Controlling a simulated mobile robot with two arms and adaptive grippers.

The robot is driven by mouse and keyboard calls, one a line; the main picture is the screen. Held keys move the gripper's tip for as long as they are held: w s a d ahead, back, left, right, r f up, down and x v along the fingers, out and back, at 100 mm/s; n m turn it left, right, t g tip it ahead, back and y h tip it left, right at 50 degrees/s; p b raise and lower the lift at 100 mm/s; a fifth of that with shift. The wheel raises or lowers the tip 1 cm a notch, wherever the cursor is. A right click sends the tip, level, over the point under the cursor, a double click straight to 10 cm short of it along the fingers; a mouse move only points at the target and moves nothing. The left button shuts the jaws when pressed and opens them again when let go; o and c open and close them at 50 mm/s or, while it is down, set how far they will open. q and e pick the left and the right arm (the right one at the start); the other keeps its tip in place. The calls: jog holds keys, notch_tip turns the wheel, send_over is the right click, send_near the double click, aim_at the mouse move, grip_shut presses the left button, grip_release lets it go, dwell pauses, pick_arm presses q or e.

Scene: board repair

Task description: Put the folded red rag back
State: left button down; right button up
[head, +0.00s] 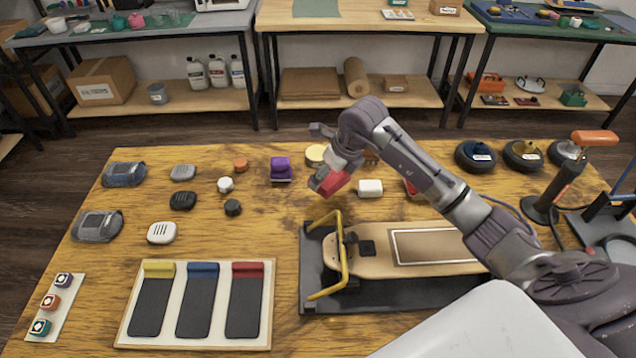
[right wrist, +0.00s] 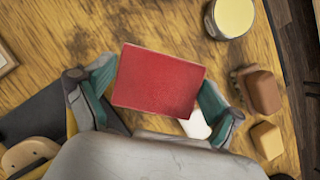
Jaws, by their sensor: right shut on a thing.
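The folded red rag (head: 331,183) is held in my right gripper (head: 328,178) above the middle of the wooden table. In the right wrist view the red rag (right wrist: 158,82) is a flat rectangle between the two teal-padded fingers (right wrist: 157,95). A folded purple rag (head: 281,168) lies on the table to the left of my right gripper. Another red thing (head: 410,187) shows behind my right arm, mostly hidden. My left gripper is not in view.
A white block (head: 370,188) and a round yellow-topped tin (head: 315,154) stand close to the gripper. A skateboard deck (head: 375,259) with a yellow bar (head: 341,252) is in front. A tray (head: 122,338) with dark strips lies front left. Black wheels (head: 475,156) and a pump (head: 567,183) are right.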

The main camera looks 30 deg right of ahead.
aim_at(332, 179)
jog(key=w+f, duration=0.1)
jog(key=w+a+f, duration=0.1)
jog(key=shift+w+a, duration=0.15)
jog(key=shift+w, duration=0.25)
notch_tip(332, 179, down, 4)
jog(key=shift+r+p, duration=0.2)
jog(key=shift+p, duration=0.1)
jog(key=shift+f, duration=0.15)
jog(key=shift+f, duration=0.1)
jog(key=o, duration=0.8)
jog(key=shift+c, duration=0.2)
jog(key=shift+r, duration=0.25)
jog(key=v, duration=1.1)
jog(key=shift+s+r, duration=0.15)
jog(key=shift+r, duration=0.25)
jog(key=shift+f, duration=0.15)
